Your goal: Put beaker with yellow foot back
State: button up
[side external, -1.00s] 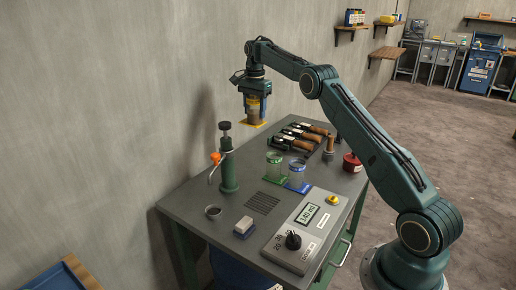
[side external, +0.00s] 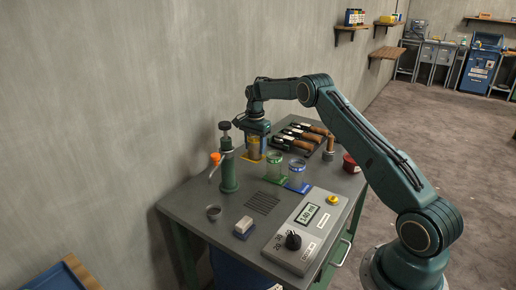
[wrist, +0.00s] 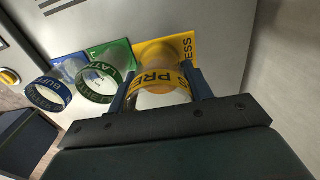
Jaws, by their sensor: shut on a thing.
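The beaker with the yellow foot (side external: 253,148) is held upright in my gripper (side external: 255,138), at the back of the bench next to the green-footed beaker. Its yellow rim band (wrist: 163,84) sits between my fingers in the wrist view. A yellow patch (wrist: 178,48) shows just beyond it there; I cannot tell foot from bench marking, or whether the foot touches the bench. The green-footed beaker (side external: 274,166) and the blue-footed beaker (side external: 297,176) stand in a row to its right.
A green column with an orange-tipped spout (side external: 229,165) stands left of the held beaker. Bottles in a dark rack (side external: 301,137) lie behind and right. A red pot (side external: 352,162) is at the right edge. A control box with a dial (side external: 306,228) and a small block (side external: 244,227) are in front.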

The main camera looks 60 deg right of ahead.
aim_at(255, 157)
jog(key=shift+f, duration=2.7)
jog(key=shift+f, duration=0.15)
jog(key=o, duration=1.2)
jog(key=shift+c, duration=0.2)
notch_tip(255, 157, up, 12)
jog(key=shift+r, duration=0.25)
